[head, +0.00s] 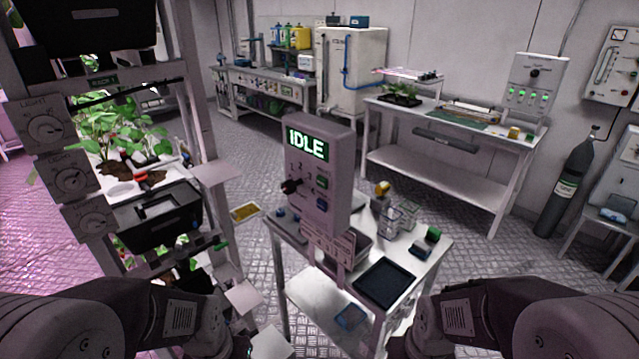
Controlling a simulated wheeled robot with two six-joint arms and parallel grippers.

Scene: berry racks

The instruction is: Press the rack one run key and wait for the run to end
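The control box (329,219) stands upright on the small white table, and its green display (307,145) reads IDLE. Its face has a dark selector knob (291,186) with small numbers around it, a green key (323,181) and a blue key (322,205). The key lettering is too small to read. The plant rack (105,80) at the left has a label that seems to read RACK 1. My two arms come in at the bottom left and bottom right corners, apart from the box. Neither gripper's fingers show.
The small white table (408,282) also bears a dark tray (384,284), clear containers (400,217) and a green-and-black item (427,239). The rack carries dials (45,128) and a black bin (160,216). A workbench (480,178) and a gas cylinder (568,185) stand behind.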

